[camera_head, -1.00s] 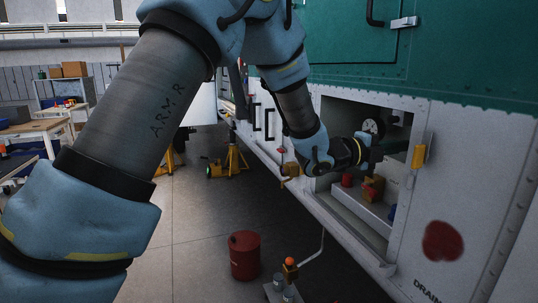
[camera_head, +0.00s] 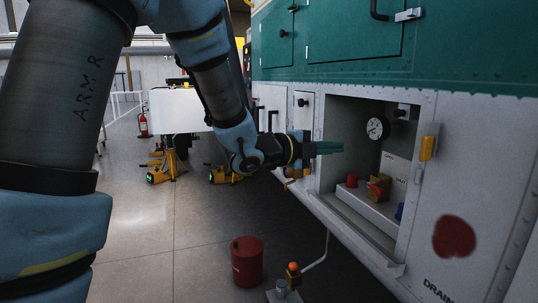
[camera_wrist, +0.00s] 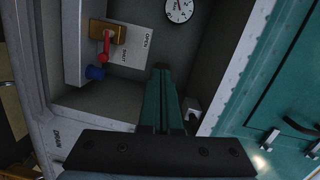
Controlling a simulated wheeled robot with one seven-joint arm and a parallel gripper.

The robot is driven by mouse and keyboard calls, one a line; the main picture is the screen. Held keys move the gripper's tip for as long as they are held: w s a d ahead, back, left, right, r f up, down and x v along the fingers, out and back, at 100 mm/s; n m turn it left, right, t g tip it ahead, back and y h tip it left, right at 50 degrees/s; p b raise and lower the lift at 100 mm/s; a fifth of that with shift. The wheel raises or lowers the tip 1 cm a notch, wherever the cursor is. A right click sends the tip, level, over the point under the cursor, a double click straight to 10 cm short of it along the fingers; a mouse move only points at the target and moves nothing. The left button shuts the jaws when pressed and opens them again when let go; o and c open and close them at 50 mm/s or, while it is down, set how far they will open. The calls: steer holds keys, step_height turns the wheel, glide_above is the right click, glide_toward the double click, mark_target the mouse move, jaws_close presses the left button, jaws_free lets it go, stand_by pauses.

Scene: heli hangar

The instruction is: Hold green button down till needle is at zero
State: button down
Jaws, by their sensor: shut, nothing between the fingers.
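The round white gauge (camera_head: 377,128) is on the back wall of an open bay. Its dark needle is too small to read; the gauge also shows at the top of the wrist view (camera_wrist: 178,9). No green button can be made out. A small box (camera_head: 402,110) sits in the bay's upper right; it shows beside my fingers in the wrist view (camera_wrist: 191,114), its face unclear. My gripper (camera_head: 340,147) has its teal fingers together, empty, at the left of the bay opening, left of the gauge. The fingers also show in the wrist view (camera_wrist: 161,77).
A yellow handle (camera_head: 428,146) is on the right frame. A red drum (camera_head: 247,261) stands on the floor below.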

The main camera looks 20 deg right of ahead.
steer(key=w+a+f+n+t+y+p, duration=0.1)
steer(key=w+a+n+t+y, duration=0.1)
steer(key=w+a+n+t, duration=0.1)
steer(key=w+a+f+n+t+y, duration=0.2)
steer(key=w+a+n+t+y, duration=0.1)
steer(key=w+a+n, duration=0.3)
steer(key=shift+w+a+f+n+y+p, duration=0.3)
steer(key=shift+w+a+p, duration=0.1)
steer(key=shift+w+a, duration=0.85)
steer(key=shift+s+a, duration=0.15)
